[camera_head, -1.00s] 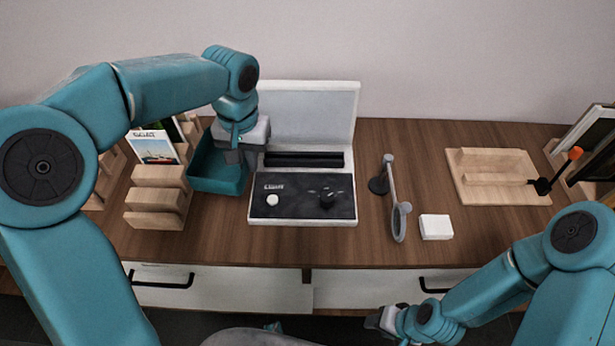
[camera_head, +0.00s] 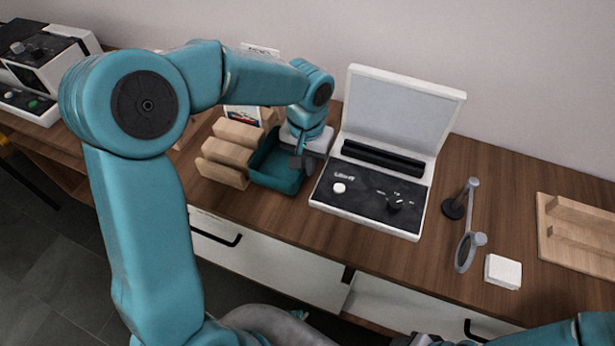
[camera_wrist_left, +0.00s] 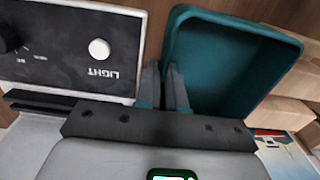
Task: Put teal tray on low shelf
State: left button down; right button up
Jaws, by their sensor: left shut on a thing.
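The teal tray (camera_head: 272,177) is on the wooden table between the wooden rack and the white light box. My left gripper (camera_head: 297,172) is at the tray's right side. In the left wrist view the two fingers (camera_wrist_left: 165,88) are close together on the tray's near wall, and the tray (camera_wrist_left: 222,55) looks empty inside. Whether the tray's base touches the table is hard to tell. My right arm shows only in part at the bottom right edge, and its gripper is not in view. No low shelf can be made out.
The open light box (camera_head: 372,188) stands just right of the tray. A magnifier stand (camera_head: 464,240), a white block (camera_head: 503,271) and a wooden board (camera_head: 577,236) are farther right. Another machine (camera_head: 40,70) is at far left.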

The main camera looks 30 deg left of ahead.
aim_at(307, 187)
pick_arm(q)
notch_tip(307, 187, down, 5)
jog(key=shift+r, duration=0.1)
jog(key=shift+d, duration=0.1)
jog(key=shift+f+b, duration=0.25)
jog(key=shift+b, duration=0.2)
jog(key=c, duration=1.5)
grip_release()
jog(key=shift+r, duration=0.1)
